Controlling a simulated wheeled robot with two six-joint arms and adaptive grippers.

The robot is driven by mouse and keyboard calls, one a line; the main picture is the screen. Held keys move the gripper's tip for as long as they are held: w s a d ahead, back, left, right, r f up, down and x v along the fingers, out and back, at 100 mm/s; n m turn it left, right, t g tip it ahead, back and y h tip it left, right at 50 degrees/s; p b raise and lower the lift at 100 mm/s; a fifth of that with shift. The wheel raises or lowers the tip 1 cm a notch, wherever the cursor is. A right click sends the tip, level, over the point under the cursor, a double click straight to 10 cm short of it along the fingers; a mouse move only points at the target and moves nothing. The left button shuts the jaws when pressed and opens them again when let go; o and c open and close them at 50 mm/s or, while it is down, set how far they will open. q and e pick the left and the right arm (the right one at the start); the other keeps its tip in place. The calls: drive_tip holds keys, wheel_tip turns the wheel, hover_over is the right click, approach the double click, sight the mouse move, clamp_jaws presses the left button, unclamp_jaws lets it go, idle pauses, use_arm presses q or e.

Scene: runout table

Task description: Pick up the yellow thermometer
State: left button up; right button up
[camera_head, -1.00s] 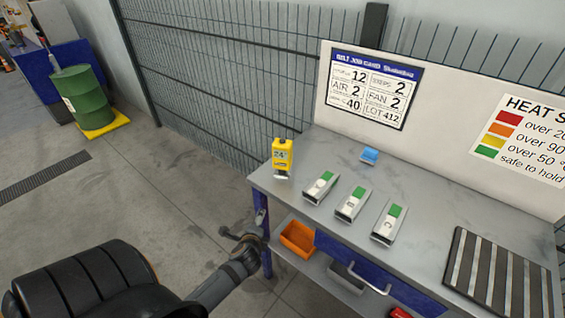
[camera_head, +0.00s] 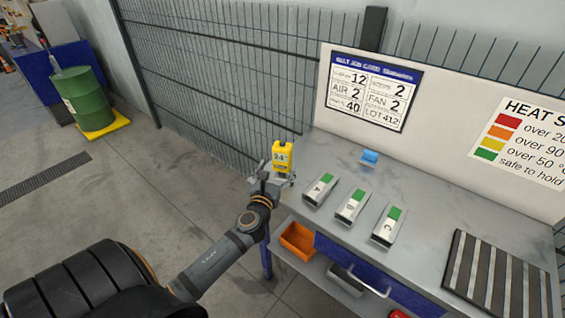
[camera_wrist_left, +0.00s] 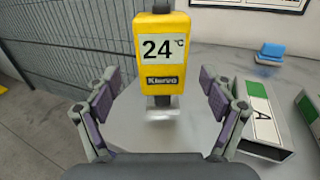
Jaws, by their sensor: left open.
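The yellow thermometer (camera_head: 282,156) stands upright at the left end of the grey table, with a display reading 24 °C. In the left wrist view the thermometer (camera_wrist_left: 162,50) is straight ahead, its dark stem and pale foot below the yellow body. My left gripper (camera_head: 272,180) is at the table's left edge, just in front of the thermometer. In the left wrist view my left gripper (camera_wrist_left: 160,97) is open, with a finger on each side of the thermometer's lower part. Neither finger touches it. My right gripper is not seen.
Three metal blocks with green tops, block A (camera_head: 320,189), block B (camera_head: 352,207) and block C (camera_head: 387,227), stand right of the thermometer. A blue object (camera_head: 370,157) lies behind them. A slatted rack (camera_head: 495,280) is at the right. An orange bin (camera_head: 298,239) sits below.

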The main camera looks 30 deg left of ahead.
use_arm(q)
drive_tip(key=shift+p+x, duration=0.45)
drive_tip(key=shift+x, duration=2.35)
drive_tip(key=shift+s+d+r, duration=0.1)
drive_tip(key=shift+d+r, duration=0.05)
drive_tip(key=shift+r, duration=0.1)
drive_tip(key=shift+c, duration=1.6)
drive_tip(key=c, duration=1)
wheel_tip(320, 180, up, 13)
drive_tip(key=p, duration=0.5)
drive_tip(key=shift+p, duration=0.35)
drive_tip(key=shift+c, duration=0.2)
wheel_tip(320, 180, up, 15)
hover_over(280, 162)
drive_tip(key=w, duration=0.2)
drive_tip(key=shift+w+a+p, duration=0.1)
drive_tip(key=shift+a+p, duration=0.2)
drive_tip(key=shift+p, duration=0.05)
